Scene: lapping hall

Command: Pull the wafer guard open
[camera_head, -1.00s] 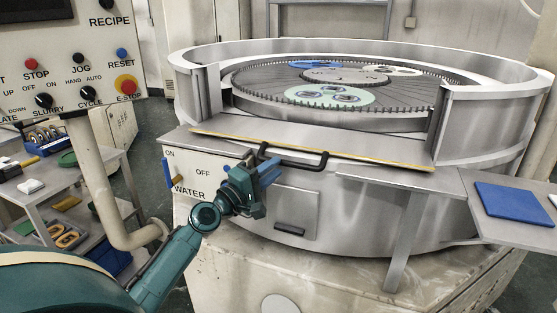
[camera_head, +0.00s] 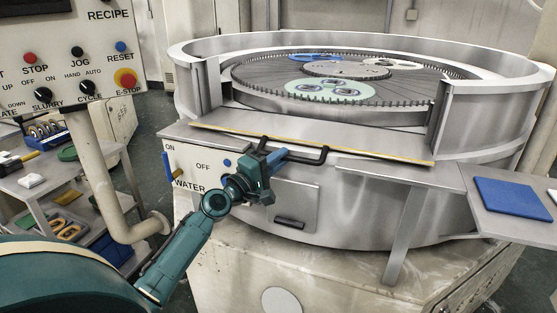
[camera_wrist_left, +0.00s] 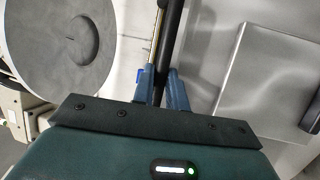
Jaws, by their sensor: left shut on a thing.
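The wafer guard (camera_head: 320,134) is a grey metal panel with a yellow front edge. It lies low across the front opening of the round machine wall. Its black bar handle (camera_head: 311,161) sticks out in front, below the yellow edge. My left gripper (camera_head: 277,157) is shut on the left part of this handle. In the left wrist view, the dark handle bar (camera_wrist_left: 172,45) runs between the blue fingers of the left gripper (camera_wrist_left: 163,88). The fingers hide part of the bar. My right gripper is in neither view.
The machine's round wall (camera_head: 490,120) rings a toothed plate with wafer carriers (camera_head: 330,92). A control panel (camera_head: 70,60) stands at the left, above a cart (camera_head: 45,195). A side shelf with a blue pad (camera_head: 514,198) juts out at right.

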